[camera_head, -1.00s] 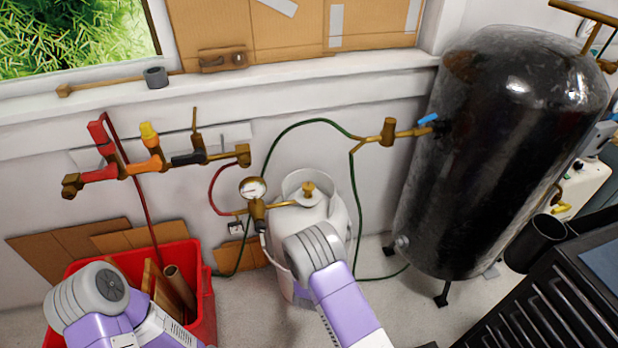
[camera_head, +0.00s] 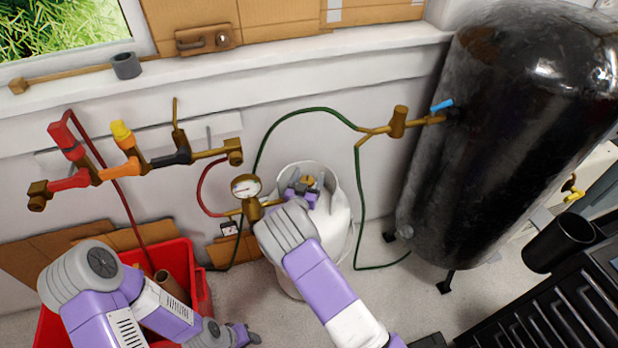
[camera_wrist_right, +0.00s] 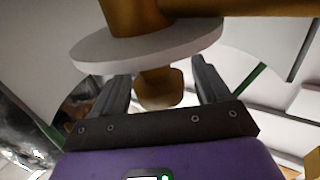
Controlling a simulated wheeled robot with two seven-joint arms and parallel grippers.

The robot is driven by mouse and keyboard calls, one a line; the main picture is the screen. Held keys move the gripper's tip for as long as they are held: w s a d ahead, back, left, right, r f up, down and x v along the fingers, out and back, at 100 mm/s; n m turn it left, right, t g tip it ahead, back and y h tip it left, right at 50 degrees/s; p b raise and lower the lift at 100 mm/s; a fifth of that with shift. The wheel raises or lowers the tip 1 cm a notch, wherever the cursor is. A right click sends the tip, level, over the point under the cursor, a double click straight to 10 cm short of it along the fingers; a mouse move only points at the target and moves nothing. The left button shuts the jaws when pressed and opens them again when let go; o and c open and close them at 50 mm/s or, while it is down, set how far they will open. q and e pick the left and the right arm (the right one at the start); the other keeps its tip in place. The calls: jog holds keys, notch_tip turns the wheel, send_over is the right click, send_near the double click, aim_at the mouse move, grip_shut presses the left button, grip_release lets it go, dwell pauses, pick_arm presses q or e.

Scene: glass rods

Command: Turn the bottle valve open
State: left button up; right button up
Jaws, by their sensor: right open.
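The white gas bottle (camera_head: 337,235) stands on the floor by the wall. Its brass valve (camera_head: 310,181) is on top, joined to a pressure gauge (camera_head: 246,187). My right gripper (camera_head: 302,192) is at the bottle top, partly hidden by its own arm. In the right wrist view, its open fingers (camera_wrist_right: 160,92) stand on either side of a brass valve part (camera_wrist_right: 160,88), below a pale round disc (camera_wrist_right: 150,48). No contact is clear. My left gripper (camera_head: 246,335) is low at the bottom edge, beside the red crate; its finger opening is unclear.
A red crate (camera_head: 203,292) with a cardboard tube stands at left. A large black tank (camera_head: 490,150) stands at right. A green hose (camera_head: 358,200) runs behind the bottle. Brass pipework with red, orange and yellow handles (camera_head: 120,132) is on the wall.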

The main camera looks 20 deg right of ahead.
jog(key=shift+w+d, duration=0.25)
jog(key=shift+w, duration=0.15)
jog(key=c, duration=1)
jog(key=shift+o, duration=0.2)
jog(key=shift+n+t+y, duration=0.3)
jog(key=shift+n+y, duration=0.1)
jog(key=shift+y, duration=0.1)
jog(key=n+y, duration=0.1)
jog(key=n+t+y, duration=0.1)
jog(key=y, duration=0.1)
jog(key=n+y+b, duration=0.1)
jog(key=y, duration=0.1)
jog(key=shift+w+a+f+n+t, duration=0.1)
jog(key=shift+a+n+t, duration=0.2)
jog(key=shift+t, duration=0.1)
jog(key=n+y, duration=0.1)
jog(key=y, duration=0.1)
jog(key=n+y, duration=0.1)
jog(key=y, duration=0.1)
jog(key=n+y, duration=0.2)
jog(key=shift+a+y, duration=0.3)
jog(key=shift+a+n+g+y, duration=0.25)
jog(key=shift+n+g+y, duration=0.15)
jog(key=shift+n+y, duration=0.75)
jog(key=shift+a+y, duration=0.1)
jog(key=shift+y, duration=0.45)
